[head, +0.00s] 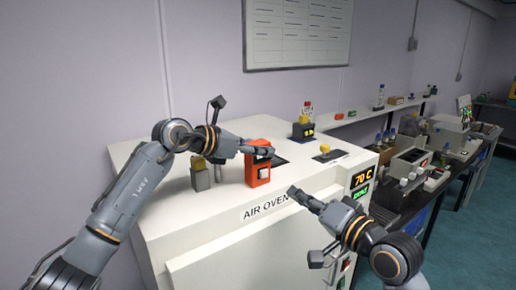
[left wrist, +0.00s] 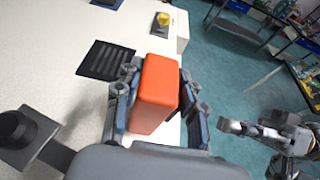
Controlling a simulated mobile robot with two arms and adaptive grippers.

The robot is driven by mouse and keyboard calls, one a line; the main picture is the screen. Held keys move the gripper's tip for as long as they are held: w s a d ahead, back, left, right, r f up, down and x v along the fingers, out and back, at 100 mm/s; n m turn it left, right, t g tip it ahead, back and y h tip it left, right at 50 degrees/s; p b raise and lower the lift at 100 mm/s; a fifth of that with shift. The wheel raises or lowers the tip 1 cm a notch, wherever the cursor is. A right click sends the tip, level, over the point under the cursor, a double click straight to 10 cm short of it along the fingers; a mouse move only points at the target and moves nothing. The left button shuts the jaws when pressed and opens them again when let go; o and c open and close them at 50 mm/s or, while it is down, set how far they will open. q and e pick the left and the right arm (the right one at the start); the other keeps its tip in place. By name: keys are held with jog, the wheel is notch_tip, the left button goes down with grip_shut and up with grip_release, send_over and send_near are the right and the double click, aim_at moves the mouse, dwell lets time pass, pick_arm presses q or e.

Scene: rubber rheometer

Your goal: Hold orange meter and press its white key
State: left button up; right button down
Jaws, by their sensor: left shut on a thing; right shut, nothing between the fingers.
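The orange meter (head: 259,172) stands upright on top of the white air oven (head: 190,226), its front turned toward me. A small dark display and a pale area show on its front; I cannot make out the white key clearly. My left gripper (head: 262,151) is shut on the meter's upper part. In the left wrist view the orange meter (left wrist: 154,92) sits between the two fingers. My right gripper (head: 296,193) is shut and empty, to the right of the meter and apart from it, near the oven's front edge.
A grey block with a yellow knob (head: 199,176) stands left of the meter. Behind it are a dark device with a yellow top (head: 303,127) and a yellow knob (head: 325,150). A dark vent (left wrist: 106,60) lies beside the meter. A bench with instruments (head: 412,160) runs along the right.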

aim_at(264, 174)
dwell(0.9)
jog(key=shift+s+d+f+m+t+h, duration=0.15)
jog(key=shift+m+t+h, duration=0.65)
jog(key=shift+m+t, duration=0.95)
jog(key=shift+s+f+m+t+h, duration=0.15)
jog(key=shift+m+t+h, duration=0.65)
jog(key=shift+m+t, duration=0.9)
jog(key=shift+s+d+f+m+t+h, duration=0.15)
jog(key=shift+m+t+h, duration=0.65)
jog(key=shift+m+t, duration=0.95)
jog(key=shift+a+n+t, duration=0.15)
jog(key=shift+n+t, duration=0.15)
jog(key=shift+w+a, duration=0.85)
jog(key=shift+w, duration=0.35)
jog(key=shift+w+a, duration=0.9)
jog(key=shift+w, duration=0.25)
jog(key=shift+w+a, duration=0.85)
jog(key=shift+w, duration=0.35)
